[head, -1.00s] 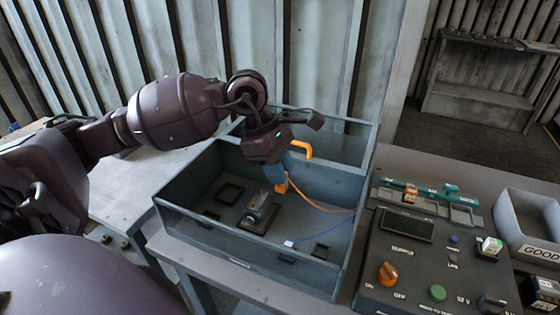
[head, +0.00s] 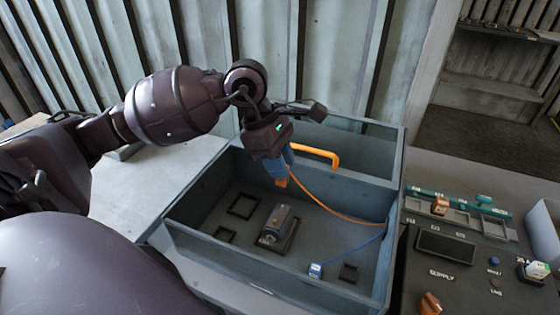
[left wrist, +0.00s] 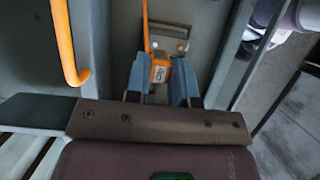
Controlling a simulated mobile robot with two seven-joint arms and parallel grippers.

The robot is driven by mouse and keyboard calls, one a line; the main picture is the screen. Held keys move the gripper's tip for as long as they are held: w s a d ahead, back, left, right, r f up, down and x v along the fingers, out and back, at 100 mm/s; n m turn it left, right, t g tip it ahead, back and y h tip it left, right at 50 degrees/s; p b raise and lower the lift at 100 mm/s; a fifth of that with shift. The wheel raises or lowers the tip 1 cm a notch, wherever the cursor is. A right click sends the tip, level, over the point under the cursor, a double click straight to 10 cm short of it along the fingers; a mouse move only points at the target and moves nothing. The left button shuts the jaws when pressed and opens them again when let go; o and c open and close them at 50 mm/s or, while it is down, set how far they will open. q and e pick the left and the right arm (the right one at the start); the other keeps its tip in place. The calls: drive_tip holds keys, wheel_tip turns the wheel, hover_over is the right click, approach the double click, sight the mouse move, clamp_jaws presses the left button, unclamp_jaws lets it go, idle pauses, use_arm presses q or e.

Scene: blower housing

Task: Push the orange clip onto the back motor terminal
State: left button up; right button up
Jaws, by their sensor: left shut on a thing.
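My left gripper (head: 281,168) has blue fingers and points down into the blue-grey housing (head: 190,238). It is shut on the orange clip (head: 282,183), whose orange wire runs to the right wall. The left wrist view shows the clip (left wrist: 160,71) between the two fingers. The grey motor (head: 277,225) sits on the housing floor, below and slightly nearer than the clip, which looks apart from it. The motor's metal end (left wrist: 170,40) seems to show beyond the clip in the wrist view. The back terminal is not clear. My right gripper is out of view.
An orange handle (head: 318,153) stands close to the right of my left gripper; it also shows in the wrist view (left wrist: 67,45). A blue clip (head: 315,270) on a blue wire lies at the front right of the floor. A control panel (head: 470,270) stands right of the housing.

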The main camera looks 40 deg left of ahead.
sight(281, 182)
use_arm(q)
drive_tip(key=shift+d+f, duration=0.1)
drive_tip(key=shift+f, duration=0.45)
drive_tip(key=shift+f+b, duration=0.95)
drive_tip(key=shift+f, duration=0.95)
drive_tip(key=shift+f+b, duration=0.35)
drive_tip(key=shift+f, duration=0.15)
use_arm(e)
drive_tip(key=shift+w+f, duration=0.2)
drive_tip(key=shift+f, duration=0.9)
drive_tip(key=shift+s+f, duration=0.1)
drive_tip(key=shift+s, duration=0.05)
use_arm(q)
drive_tip(key=shift+f+b, duration=0.35)
drive_tip(key=shift+b, duration=0.15)
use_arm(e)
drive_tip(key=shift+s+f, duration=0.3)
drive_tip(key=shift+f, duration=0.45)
use_arm(q)
drive_tip(key=shift+f+b, duration=0.5)
drive_tip(key=shift+f, duration=0.3)
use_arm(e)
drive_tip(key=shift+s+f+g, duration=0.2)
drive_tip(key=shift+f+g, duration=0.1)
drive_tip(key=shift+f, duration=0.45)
use_arm(q)
drive_tip(key=o, duration=0.8)
